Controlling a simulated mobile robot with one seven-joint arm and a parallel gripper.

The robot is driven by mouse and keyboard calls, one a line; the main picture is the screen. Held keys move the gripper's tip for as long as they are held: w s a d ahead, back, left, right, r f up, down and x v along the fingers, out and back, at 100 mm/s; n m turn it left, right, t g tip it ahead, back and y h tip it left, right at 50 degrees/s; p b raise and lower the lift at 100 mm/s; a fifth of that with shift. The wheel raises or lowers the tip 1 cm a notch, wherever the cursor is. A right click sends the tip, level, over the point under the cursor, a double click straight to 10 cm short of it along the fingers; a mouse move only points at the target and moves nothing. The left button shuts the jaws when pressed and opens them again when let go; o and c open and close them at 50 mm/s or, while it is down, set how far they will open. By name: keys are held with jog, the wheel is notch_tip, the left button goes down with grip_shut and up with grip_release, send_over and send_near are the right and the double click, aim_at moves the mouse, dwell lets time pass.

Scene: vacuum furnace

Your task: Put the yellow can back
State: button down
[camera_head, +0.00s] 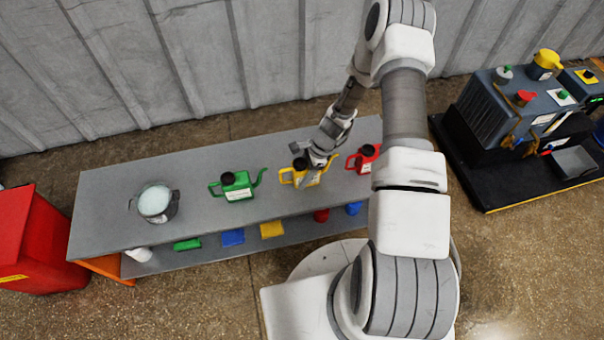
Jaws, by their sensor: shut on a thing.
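The yellow can (309,180) stands upright on the grey bench top (110,212), or just above it; I cannot tell which. It sits between a green can (236,187) on its left and a red can (364,157) on its right. My gripper (313,162) comes down from above on the yellow can and is shut on it near its top. My gripper covers part of the can's top. The red can is partly hidden behind my arm.
A pot (158,204) stands on the bench's left part. Several small coloured items, including a blue one (232,237), lie on the lower shelf. A red bin (35,245) stands at the left. A pump machine (520,110) stands at the right. Bench top between pot and green can is clear.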

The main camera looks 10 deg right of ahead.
jog(key=shift+c, duration=0.6)
grip_release()
jog(key=shift+r, duration=0.1)
